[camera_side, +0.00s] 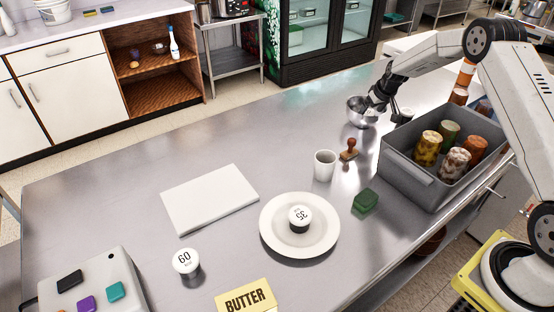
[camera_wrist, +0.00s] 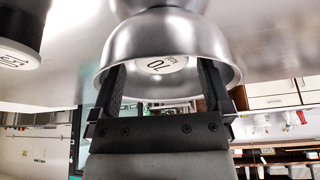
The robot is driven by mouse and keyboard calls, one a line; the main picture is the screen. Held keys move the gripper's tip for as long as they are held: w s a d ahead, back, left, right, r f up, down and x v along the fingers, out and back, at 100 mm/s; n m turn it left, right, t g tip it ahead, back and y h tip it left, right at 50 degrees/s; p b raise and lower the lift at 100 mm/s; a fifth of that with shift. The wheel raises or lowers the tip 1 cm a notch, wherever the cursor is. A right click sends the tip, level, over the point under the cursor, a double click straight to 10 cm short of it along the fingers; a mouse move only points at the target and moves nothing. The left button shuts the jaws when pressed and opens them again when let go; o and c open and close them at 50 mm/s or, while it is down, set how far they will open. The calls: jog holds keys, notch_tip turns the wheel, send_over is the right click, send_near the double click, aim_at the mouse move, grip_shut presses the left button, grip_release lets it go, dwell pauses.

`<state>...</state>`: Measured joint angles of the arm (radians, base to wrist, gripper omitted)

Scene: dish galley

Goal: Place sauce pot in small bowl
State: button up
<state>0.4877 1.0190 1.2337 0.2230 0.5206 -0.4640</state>
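The small metal bowl (camera_side: 357,110) stands near the far edge of the table, left of the grey crate; it fills the upper middle of the wrist view (camera_wrist: 165,35). A sauce pot with a white lid marked 70 (camera_wrist: 160,64) sits inside the bowl. My gripper (camera_side: 374,106) reaches into the bowl from the right. In the wrist view its two dark fingers (camera_wrist: 161,75) are spread on either side of the lid, with gaps showing. The pot's lower body is hidden.
Another dark pot (camera_wrist: 20,35) stands close beside the bowl. A grey crate (camera_side: 405,160) holds several jars. A stamp (camera_side: 348,150), white cup (camera_side: 324,165), green block (camera_side: 366,201) and plate (camera_side: 265,240) with a 35 pot (camera_side: 299,217) stand nearer; a 60 pot (camera_side: 186,262) is at left.

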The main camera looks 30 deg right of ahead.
jog(key=shift+s+r, duration=0.1)
jog(key=shift+r, duration=0.7)
jog(key=v, duration=1.1)
jog(key=shift+r, duration=0.3)
jog(key=shift+a, duration=0.2)
jog(key=s+a+n+g, duration=0.1)
jog(key=s+a, duration=0.3)
jog(key=a, duration=0.4)
jog(key=s+a, duration=0.4)
jog(key=a, duration=0.4)
jog(key=s+a+f, duration=0.1)
jog(key=s+a, duration=0.4)
jog(key=s, duration=0.3)
jog(key=s+a+f+n+g, duration=0.1)
jog(key=s+a+f, duration=0.1)
jog(key=s+a, duration=0.4)
jog(key=shift+s+f+y, duration=0.2)
jog(key=shift+s+y, duration=0.2)
jog(key=shift+s, duration=0.8)
